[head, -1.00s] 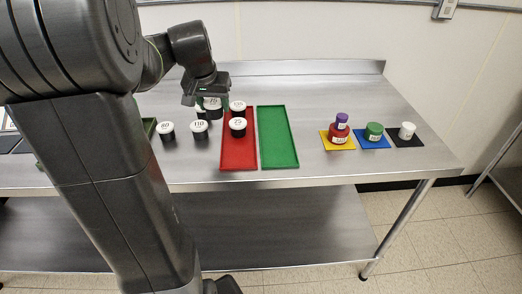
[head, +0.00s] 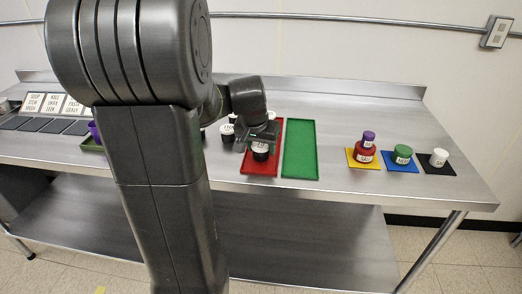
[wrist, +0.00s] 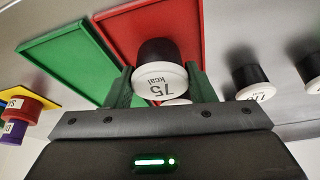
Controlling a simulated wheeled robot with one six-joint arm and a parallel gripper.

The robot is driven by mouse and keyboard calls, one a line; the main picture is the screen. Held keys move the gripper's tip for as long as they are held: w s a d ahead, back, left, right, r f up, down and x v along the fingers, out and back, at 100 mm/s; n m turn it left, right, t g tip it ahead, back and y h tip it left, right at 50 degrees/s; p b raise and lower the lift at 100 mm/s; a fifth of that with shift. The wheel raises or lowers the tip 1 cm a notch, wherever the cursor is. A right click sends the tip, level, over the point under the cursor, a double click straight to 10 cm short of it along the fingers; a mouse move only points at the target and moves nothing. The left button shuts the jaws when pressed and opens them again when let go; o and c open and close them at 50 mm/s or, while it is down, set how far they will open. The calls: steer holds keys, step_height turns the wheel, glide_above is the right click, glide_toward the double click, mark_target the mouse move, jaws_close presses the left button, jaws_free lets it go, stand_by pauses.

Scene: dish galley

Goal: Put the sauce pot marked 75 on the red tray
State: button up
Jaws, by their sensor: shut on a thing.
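The sauce pot marked 75 (wrist: 160,83), black with a white lid, is between the two fingers of my gripper (wrist: 160,88) in the wrist view. In the head view my gripper (head: 261,135) is over the red tray (head: 262,170), and the held pot (head: 260,152) shows just below it, over the tray's front half. I cannot tell whether the pot touches the tray. A white lid (wrist: 177,102) shows partly behind the held pot in the wrist view. Another white-lidded pot (head: 271,115) is at the tray's back; my gripper hides the area between.
The green tray (head: 300,150) beside the red one is empty. Other black pots, such as one (head: 227,132), stand left of the red tray. Yellow, blue and black mats hold a red jar (head: 364,154) with a purple one on top, a green jar (head: 403,154) and a white one (head: 439,157).

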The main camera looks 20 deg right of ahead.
steer(key=shift+f, duration=0.6)
steer(key=shift+f, duration=0.2)
steer(key=o, duration=1)
steer(key=shift+r, duration=0.55)
steer(key=p+v, duration=0.1)
steer(key=v, duration=1)
steer(key=shift+s+a+r, duration=0.1)
steer(key=shift+s+a, duration=0.05)
steer(key=shift+s, duration=0.05)
